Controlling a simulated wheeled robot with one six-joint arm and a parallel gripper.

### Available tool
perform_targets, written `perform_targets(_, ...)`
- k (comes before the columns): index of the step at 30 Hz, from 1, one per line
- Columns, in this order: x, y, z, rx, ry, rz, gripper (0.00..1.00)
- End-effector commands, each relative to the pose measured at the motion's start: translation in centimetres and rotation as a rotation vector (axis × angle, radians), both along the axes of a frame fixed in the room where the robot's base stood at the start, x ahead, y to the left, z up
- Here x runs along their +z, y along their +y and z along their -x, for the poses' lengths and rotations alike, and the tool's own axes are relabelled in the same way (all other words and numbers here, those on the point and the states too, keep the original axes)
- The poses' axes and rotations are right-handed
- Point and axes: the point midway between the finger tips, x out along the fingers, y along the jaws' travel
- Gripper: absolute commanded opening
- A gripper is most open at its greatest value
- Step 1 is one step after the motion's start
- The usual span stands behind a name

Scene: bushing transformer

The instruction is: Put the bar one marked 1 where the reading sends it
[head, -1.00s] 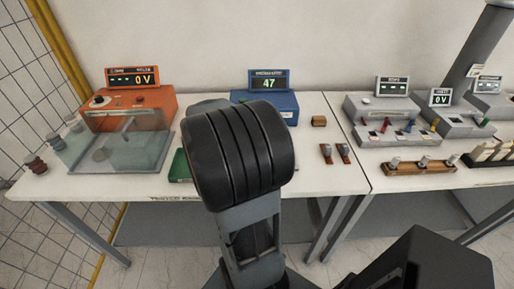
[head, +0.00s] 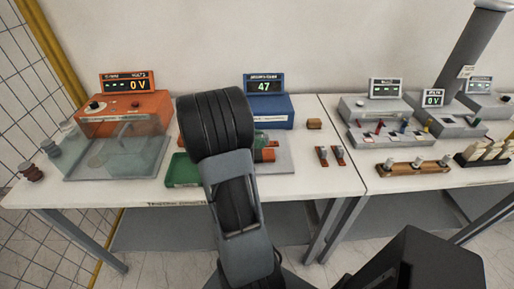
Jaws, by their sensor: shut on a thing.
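My gripper is not visible; my own dark arm link stands in the middle of the view and hides what is behind it. No bar with a readable 1 shows. The blue instrument (head: 268,111) at the back of the table has a display (head: 264,86) reading 47. Right of my arm, a grey plate (head: 284,166) carries orange, dark and greenish parts (head: 264,148), partly hidden. A green tray (head: 182,171) lies just left of my arm. Its visible part looks empty.
An orange instrument (head: 136,105) reads 0 V behind a clear-walled box (head: 112,158). Small reddish-brown stands (head: 323,158) and a brown block (head: 314,124) are right of centre. On the right table are grey instruments (head: 372,109), a wooden rack (head: 410,169) and a dark rack of pale pieces (head: 487,155).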

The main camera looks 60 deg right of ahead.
Motion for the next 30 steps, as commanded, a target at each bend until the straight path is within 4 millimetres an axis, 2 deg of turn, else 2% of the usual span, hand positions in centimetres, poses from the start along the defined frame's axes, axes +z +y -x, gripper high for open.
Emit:
perform_targets(3,-2.1,-1.4,-1.1,-0.001,0.004,-0.002,0.00)
perform_targets(6,-3.3,-2.2,-1.7,0.000,0.002,-0.003,0.00)
perform_targets(15,-4.9,-3.3,-2.5,0.000,0.001,0.001,0.00)
perform_targets(19,-6.4,-4.1,-3.1,0.002,0.003,-0.002,0.00)
perform_targets(22,-7.6,-3.9,-3.0,0.002,0.003,-0.002,0.00)
perform_targets(30,-8.5,-3.9,-3.0,0.001,-0.001,0.001,0.00)
